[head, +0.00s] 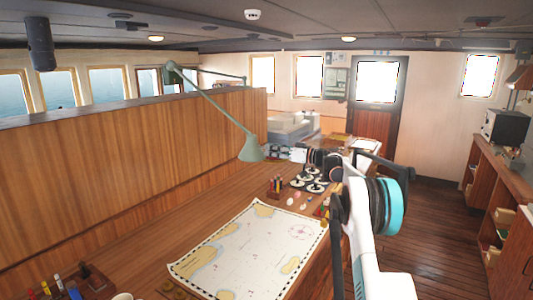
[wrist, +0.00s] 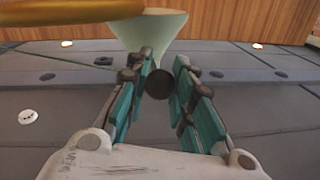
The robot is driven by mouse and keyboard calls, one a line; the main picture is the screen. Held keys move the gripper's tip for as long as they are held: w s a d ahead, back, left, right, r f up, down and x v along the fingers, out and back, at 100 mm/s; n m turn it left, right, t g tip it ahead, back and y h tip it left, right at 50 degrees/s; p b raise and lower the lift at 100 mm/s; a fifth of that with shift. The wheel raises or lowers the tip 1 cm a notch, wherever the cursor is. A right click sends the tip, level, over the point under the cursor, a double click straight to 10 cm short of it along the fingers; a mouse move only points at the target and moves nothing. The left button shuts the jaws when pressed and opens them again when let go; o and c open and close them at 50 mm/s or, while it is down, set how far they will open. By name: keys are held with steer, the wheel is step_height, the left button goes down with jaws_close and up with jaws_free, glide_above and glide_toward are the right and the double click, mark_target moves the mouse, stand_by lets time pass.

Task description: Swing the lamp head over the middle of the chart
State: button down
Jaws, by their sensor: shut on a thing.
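The green desk lamp's cone-shaped head (head: 250,148) hangs at the end of its jointed arm (head: 215,106), beyond the far edge of the chart in the head view. The white chart (head: 240,255) lies flat on the wooden desk. In the wrist view the pale green lamp head (wrist: 150,30) is just past my fingertips. My gripper (wrist: 160,85) is shut on a dark round knob (wrist: 158,84) by the lamp head. In the head view my arm reaches in from the right, and my fingertips are hard to make out there.
A tall wooden panel (head: 130,135) stands along the left of the desk. Small pots and coloured items (head: 310,180) stand past the chart's far right corner. Pens and a stamp (head: 75,280) are at the near left. Open floor (head: 425,215) lies to the right.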

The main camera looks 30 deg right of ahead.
steer(key=shift+w+d, duration=0.2)
steer(key=shift+d, duration=0.15)
steer(key=c, duration=1.3)
jaws_free()
steer(key=shift+c, duration=0.2)
steer(key=v, duration=1.2)
steer(key=shift+w, duration=0.1)
